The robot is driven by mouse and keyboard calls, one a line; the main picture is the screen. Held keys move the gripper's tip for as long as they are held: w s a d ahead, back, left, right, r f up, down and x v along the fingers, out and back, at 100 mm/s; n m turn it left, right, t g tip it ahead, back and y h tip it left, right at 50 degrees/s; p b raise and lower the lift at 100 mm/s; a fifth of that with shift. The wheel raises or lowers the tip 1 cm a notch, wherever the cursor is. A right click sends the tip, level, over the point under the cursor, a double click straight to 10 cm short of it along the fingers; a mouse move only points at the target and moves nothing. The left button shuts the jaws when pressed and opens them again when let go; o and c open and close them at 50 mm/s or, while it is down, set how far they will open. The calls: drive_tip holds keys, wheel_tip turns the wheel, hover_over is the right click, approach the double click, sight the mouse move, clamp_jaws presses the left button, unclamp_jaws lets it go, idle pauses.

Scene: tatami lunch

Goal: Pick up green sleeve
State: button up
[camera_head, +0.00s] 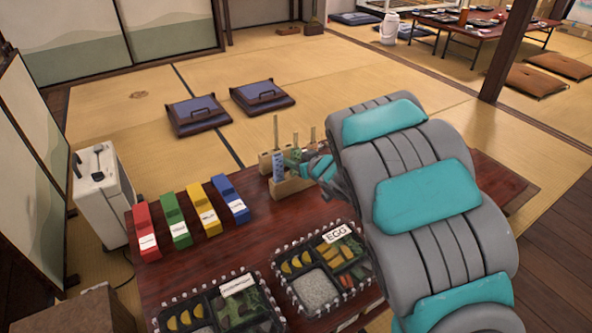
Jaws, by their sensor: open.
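A wooden holder (290,186) stands near the far edge of the dark red table, with slim upright sleeves with sticks in it. A blue patterned sleeve (278,164) is at its left. A narrow green sleeve (296,155) stands just right of it, partly hidden by my gripper. My gripper (304,162) is open, with its teal fingers close beside the green sleeve; I cannot tell whether they touch or surround it. My grey arm hides the table to the right.
Red (144,232), green (175,219), yellow (204,210) and blue (231,199) labelled blocks stand in a row on the table (180,268). Two lunch boxes (322,268) lie at the front. A white cabinet (103,190) stands left. Two cushions (199,114) lie beyond.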

drive_tip(key=shift+x, duration=1.55)
clamp_jaws()
